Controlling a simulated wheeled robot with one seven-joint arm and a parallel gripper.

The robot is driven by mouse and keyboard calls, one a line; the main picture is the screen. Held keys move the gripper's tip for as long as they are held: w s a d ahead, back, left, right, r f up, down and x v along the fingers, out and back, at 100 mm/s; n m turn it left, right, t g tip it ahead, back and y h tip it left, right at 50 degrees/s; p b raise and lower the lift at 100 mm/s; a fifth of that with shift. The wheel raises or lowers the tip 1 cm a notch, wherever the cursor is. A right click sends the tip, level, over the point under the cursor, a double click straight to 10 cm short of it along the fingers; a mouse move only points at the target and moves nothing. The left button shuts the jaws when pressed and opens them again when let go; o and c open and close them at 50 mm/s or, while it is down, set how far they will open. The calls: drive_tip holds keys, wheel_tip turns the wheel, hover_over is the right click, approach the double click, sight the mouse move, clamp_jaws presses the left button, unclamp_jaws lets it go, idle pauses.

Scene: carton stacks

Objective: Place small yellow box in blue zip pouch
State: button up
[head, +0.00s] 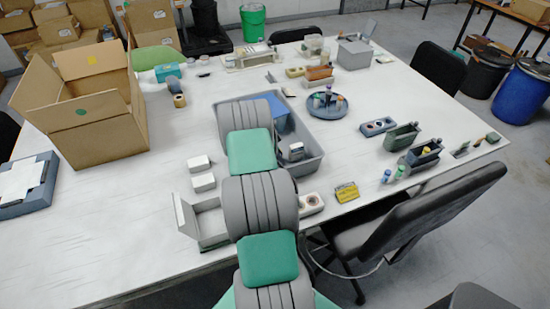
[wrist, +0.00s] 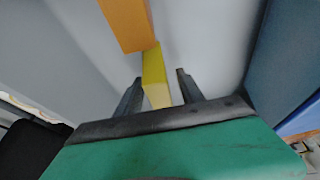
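In the wrist view, the small yellow box (wrist: 153,70) stands between the two fingers of my gripper (wrist: 159,76). It is close to the left finger, with a gap to the right finger, so the gripper looks open around it. Whether the left finger touches it I cannot tell. A large blue thing (wrist: 290,60), perhaps the blue zip pouch, is at the right. In the head view, a blue item (head: 279,112) stands in the grey tray (head: 313,158), partly hidden by my arm. My arm also hides the gripper and the yellow box there.
An orange block (wrist: 127,22) is right by the yellow box. On the table are an open carton (head: 95,125) at left, small white boxes (head: 203,182), a blue plate (head: 327,105) with small bottles, and a yellow labelled item (head: 346,192) at the front edge.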

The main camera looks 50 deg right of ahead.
clamp_jaws()
drive_tip(key=shift+r, duration=0.1)
idle(0.5)
